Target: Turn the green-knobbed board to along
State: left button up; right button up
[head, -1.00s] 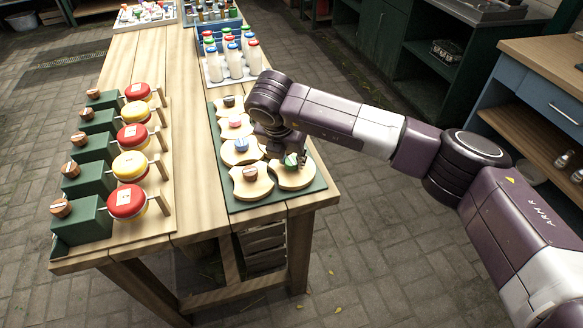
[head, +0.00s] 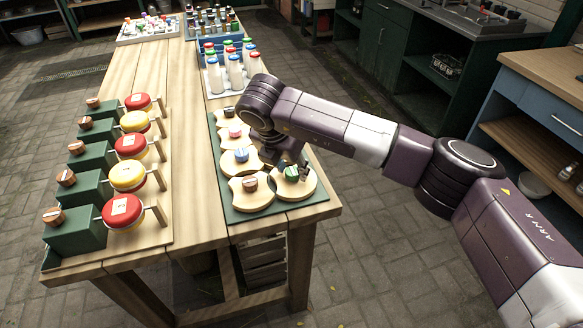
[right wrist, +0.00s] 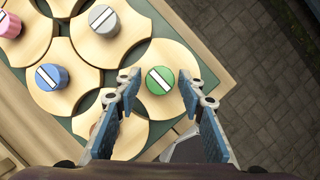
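The green knob (head: 291,173) with a white stripe sits on a round pale wooden board (head: 300,190) at the front right of the green panel. In the right wrist view the green knob (right wrist: 160,80) has its stripe slanting from upper left to lower right. My right gripper (right wrist: 160,88) is open, pointing down, with one finger on each side of the knob and a gap on both sides. In the head view my right gripper (head: 292,164) partly covers the knob. My left gripper is out of view.
Boards with a brown knob (head: 250,183), a blue knob (right wrist: 53,77) and a grey knob (right wrist: 104,20) lie close around. White bottles (head: 235,75) stand behind on the table. Green blocks with red and yellow discs (head: 122,211) line the left side.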

jog(key=shift+o, duration=0.4)
jog(key=v, duration=1.2)
